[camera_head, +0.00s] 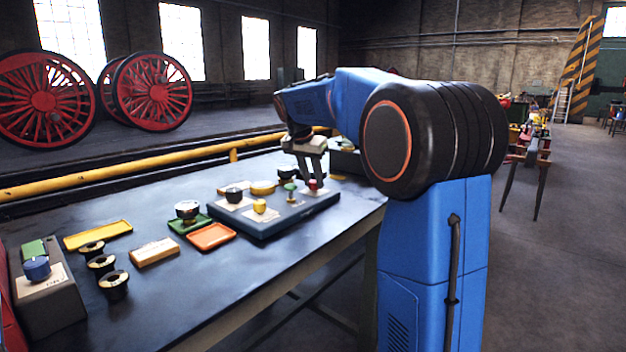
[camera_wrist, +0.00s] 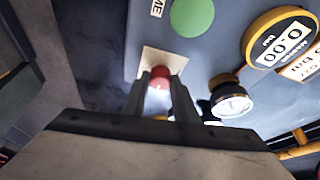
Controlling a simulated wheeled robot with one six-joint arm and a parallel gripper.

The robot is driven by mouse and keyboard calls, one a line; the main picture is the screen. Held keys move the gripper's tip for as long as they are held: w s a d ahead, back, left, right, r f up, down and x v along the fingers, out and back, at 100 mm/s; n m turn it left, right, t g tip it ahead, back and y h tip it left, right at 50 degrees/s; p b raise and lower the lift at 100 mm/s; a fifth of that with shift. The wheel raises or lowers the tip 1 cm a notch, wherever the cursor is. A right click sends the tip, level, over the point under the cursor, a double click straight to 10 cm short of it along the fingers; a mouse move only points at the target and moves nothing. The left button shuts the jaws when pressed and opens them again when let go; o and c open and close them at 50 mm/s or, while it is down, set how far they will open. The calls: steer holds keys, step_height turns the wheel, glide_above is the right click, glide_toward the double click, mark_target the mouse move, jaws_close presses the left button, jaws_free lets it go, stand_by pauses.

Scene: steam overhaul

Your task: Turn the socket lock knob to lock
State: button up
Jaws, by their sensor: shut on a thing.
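A red knob (camera_head: 313,185) stands on a pale square plate at the right end of the blue-grey panel (camera_head: 275,222) on the workbench. It also shows in the wrist view (camera_wrist: 159,74), between the fingertips. My gripper (camera_head: 311,179) reaches down from above, and its two fingers (camera_wrist: 160,86) are shut on the red knob. The knob's lower part and any lock marking are hidden or too small to read. A green knob (camera_head: 290,187) and a yellow knob (camera_head: 260,206) stand on the same panel, apart from my gripper.
A yellow-rimmed dial (camera_wrist: 280,38) reading 0.00 and a dark round part with a glassy face (camera_wrist: 231,100) are close to my fingers. Trays, black rings and a grey box with a blue knob (camera_head: 37,267) occupy the bench's left. A yellow rail (camera_head: 130,171) runs behind.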

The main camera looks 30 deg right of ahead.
steer(key=o, duration=1.1)
steer(key=shift+c, duration=0.2)
steer(key=v, duration=1.7)
steer(key=shift+r, duration=0.2)
